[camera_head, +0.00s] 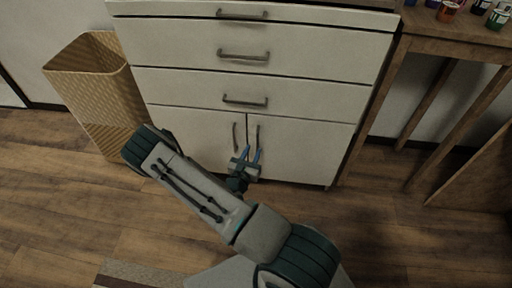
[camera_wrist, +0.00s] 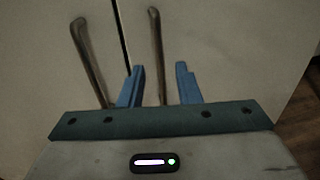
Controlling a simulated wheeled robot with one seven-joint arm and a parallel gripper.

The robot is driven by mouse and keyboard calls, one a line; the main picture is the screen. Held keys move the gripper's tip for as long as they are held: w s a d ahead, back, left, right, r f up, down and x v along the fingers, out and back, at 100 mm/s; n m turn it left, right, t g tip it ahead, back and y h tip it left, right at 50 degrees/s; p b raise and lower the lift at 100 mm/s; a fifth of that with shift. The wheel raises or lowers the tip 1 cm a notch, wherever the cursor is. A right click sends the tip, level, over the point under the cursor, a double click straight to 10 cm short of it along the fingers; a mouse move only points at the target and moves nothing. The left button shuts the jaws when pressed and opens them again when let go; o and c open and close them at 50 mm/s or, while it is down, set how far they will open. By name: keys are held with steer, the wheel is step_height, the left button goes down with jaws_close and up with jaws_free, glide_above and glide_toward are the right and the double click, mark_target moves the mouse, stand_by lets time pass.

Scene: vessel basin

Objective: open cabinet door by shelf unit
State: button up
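The white cabinet (camera_head: 307,148) has two doors low down, below three drawers, with a vertical bar handle on each door beside the middle gap. My gripper (camera_head: 248,157) is in front of the doors near the handles. In the wrist view its two blue fingers (camera_wrist: 159,84) are apart. The right door's handle (camera_wrist: 157,55) runs down between the fingers in that view. The left door's handle (camera_wrist: 88,60) lies outside, left of the left finger. Both doors look shut. I cannot tell whether a finger touches the handle.
A woven basket (camera_head: 95,88) stands left of the cabinet. A wooden table (camera_head: 450,45) with small coloured jars stands at the right. A wooden panel (camera_head: 475,172) is at the far right. The wood floor before the cabinet is mostly clear, with a rug edge (camera_head: 135,276) at the bottom.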

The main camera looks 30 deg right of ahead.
mark_target(257, 143)
steer(key=shift+b+x, duration=0.4)
steer(key=shift+x, duration=1.75)
jaws_close()
